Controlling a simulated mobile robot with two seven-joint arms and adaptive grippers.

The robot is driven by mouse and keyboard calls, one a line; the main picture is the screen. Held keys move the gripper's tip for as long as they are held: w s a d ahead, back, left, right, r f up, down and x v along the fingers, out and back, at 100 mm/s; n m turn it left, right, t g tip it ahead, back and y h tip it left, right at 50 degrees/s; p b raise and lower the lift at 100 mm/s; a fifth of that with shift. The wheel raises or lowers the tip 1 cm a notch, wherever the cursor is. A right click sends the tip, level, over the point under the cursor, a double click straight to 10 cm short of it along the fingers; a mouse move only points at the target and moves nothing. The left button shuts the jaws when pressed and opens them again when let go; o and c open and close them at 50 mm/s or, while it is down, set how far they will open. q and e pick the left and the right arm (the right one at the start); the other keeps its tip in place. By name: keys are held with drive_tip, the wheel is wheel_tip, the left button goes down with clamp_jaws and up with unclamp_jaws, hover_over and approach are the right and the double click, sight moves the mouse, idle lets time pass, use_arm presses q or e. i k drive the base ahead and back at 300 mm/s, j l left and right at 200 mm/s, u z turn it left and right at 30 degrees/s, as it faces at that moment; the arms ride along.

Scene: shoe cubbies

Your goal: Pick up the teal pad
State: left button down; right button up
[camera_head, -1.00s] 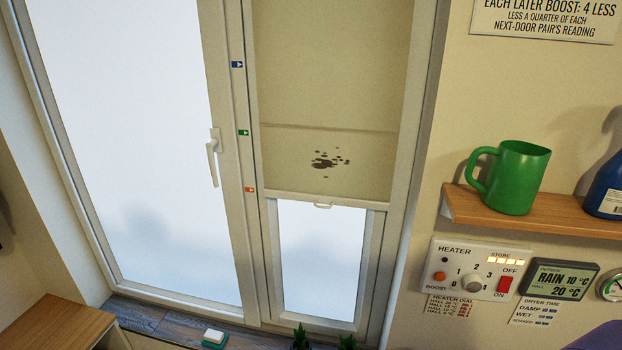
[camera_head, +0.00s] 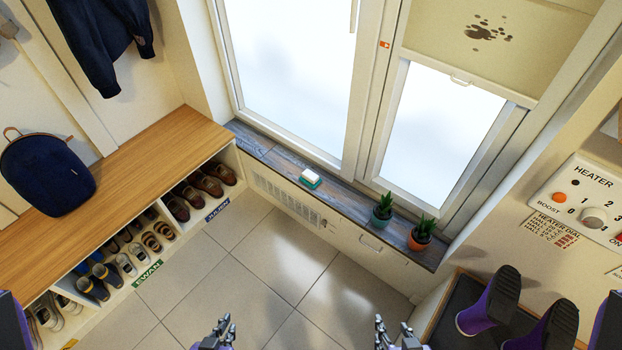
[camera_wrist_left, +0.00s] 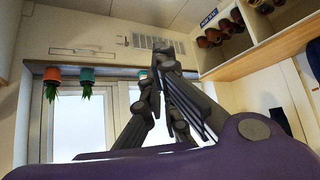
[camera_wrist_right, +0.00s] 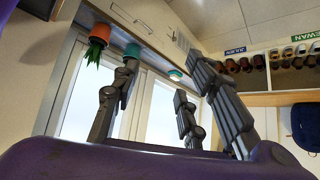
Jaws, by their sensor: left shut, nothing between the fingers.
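The teal pad (camera_head: 311,184) lies on the dark wooden windowsill with a white block on its top. It also shows, small, in the right wrist view (camera_wrist_right: 175,78), between the finger sets. My left gripper (camera_head: 227,322) is at the bottom of the head view, well short of the pad; its fingers meet in the left wrist view (camera_wrist_left: 163,50), with nothing held. My right gripper (camera_head: 389,326) is at the bottom right of centre; its fingers stand apart and empty in the right wrist view (camera_wrist_right: 165,75). Neither gripper touches the pad.
A teal plant pot (camera_head: 381,217) and an orange plant pot (camera_head: 419,239) stand to the pad's right on the sill (camera_head: 345,204). A shoe bench (camera_head: 130,172) is at left; purple boots (camera_head: 497,297) stand at right. The tiled floor (camera_head: 235,265) between is clear.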

sight(309, 178)
drive_tip(key=i+j, duration=0.4)
drive_tip(key=i+j+z, duration=0.65)
drive_tip(key=j, duration=0.2)
drive_tip(key=z, duration=0.55)
